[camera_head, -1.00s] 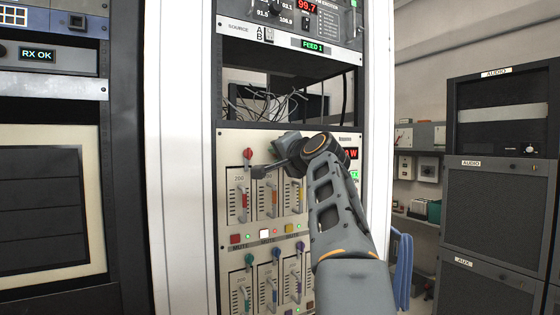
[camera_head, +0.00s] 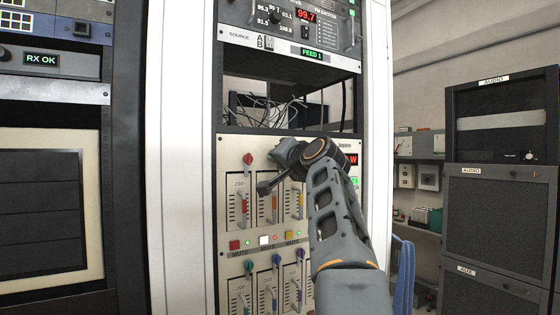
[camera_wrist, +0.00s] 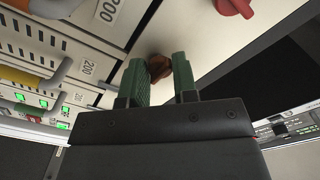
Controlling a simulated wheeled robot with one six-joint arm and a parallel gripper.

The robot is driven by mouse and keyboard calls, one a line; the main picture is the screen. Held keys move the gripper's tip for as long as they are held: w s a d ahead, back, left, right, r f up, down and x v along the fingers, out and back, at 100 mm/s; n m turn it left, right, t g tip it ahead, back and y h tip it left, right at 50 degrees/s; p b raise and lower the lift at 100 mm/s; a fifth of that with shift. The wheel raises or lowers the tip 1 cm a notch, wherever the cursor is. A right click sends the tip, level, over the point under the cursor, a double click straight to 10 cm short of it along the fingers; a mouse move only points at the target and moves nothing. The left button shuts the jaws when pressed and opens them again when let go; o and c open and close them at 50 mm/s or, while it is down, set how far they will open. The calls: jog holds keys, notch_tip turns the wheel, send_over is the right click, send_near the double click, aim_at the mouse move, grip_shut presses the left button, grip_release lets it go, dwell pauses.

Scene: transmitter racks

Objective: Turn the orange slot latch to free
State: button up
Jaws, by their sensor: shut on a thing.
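The orange latch (camera_wrist: 158,64) looks brownish in shadow in the wrist view, between the green fingertips of my gripper (camera_wrist: 157,75). My gripper is shut on it, at the cream panel. In the head view my gripper (camera_head: 284,152) is at the top of the middle slot in the upper row and hides the latch there. The orange slot handle (camera_head: 274,203) shows below it. The exact angle of the latch cannot be told.
The red latch (camera_head: 247,158) is on the slot to the left; it also shows in the wrist view (camera_wrist: 236,7). Lit buttons (camera_head: 264,240) and a lower row with teal, blue and purple latches (camera_head: 300,254) are below. Loose cables (camera_head: 270,112) hang in an open bay above.

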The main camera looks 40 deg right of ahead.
jog(key=o, duration=0.9)
jog(key=s+b, duration=0.1)
jog(key=s, duration=0.3)
jog(key=s+a+b, duration=0.1)
jog(key=s, duration=0.4)
jog(key=s+a+b, duration=0.1)
jog(key=s+b, duration=0.1)
jog(key=s, duration=0.2)
jog(key=shift+s, duration=0.35)
jog(key=shift+d, duration=0.15)
